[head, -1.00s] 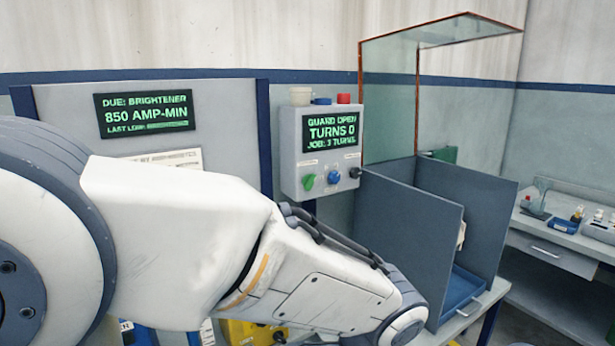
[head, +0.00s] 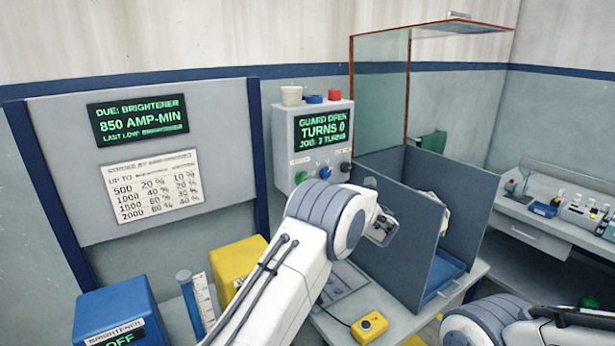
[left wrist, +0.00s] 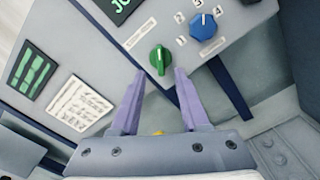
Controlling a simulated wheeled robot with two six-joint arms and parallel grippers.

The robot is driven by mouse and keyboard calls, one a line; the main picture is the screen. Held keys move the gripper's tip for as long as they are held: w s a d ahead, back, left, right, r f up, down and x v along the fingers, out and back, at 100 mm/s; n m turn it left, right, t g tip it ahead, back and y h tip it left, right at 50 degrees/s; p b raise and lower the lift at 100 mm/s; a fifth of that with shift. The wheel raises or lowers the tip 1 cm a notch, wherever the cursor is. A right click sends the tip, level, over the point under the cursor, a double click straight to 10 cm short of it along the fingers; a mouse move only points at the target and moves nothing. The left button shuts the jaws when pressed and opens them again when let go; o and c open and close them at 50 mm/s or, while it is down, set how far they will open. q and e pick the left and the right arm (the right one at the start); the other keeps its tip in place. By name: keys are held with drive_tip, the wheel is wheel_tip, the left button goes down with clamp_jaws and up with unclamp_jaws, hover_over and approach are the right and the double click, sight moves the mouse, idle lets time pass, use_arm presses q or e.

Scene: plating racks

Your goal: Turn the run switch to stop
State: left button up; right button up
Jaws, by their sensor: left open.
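The control box (head: 283,135) on the wall has a green knob (head: 301,177), a blue dial (head: 325,172) and a dark knob (head: 345,167) along its lower front. Their labels are too small to read, so I cannot tell for certain which is the run switch. My left gripper (head: 383,228) is right of and below the box. In the left wrist view my left gripper (left wrist: 160,73) is open and empty. The green knob (left wrist: 160,58) appears between and beyond its purple fingertips, and the blue dial (left wrist: 204,27) is to the right. My right gripper is out of view.
The box's screen (head: 323,131) reads guard open, turns 0. A raised glass guard (head: 380,95) stands over a grey-walled bay (head: 395,178) to the right. A yellow button box (head: 369,327) sits in front. A blue unit (head: 115,310) reads OFF at lower left.

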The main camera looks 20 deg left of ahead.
use_arm(q)
drive_tip(key=p+x, duration=0.2)
drive_tip(key=x, duration=0.5)
drive_tip(key=shift+w+a+p, duration=0.15)
drive_tip(key=shift+a+p, duration=0.05)
drive_tip(key=shift+p, duration=0.15)
clamp_jaws()
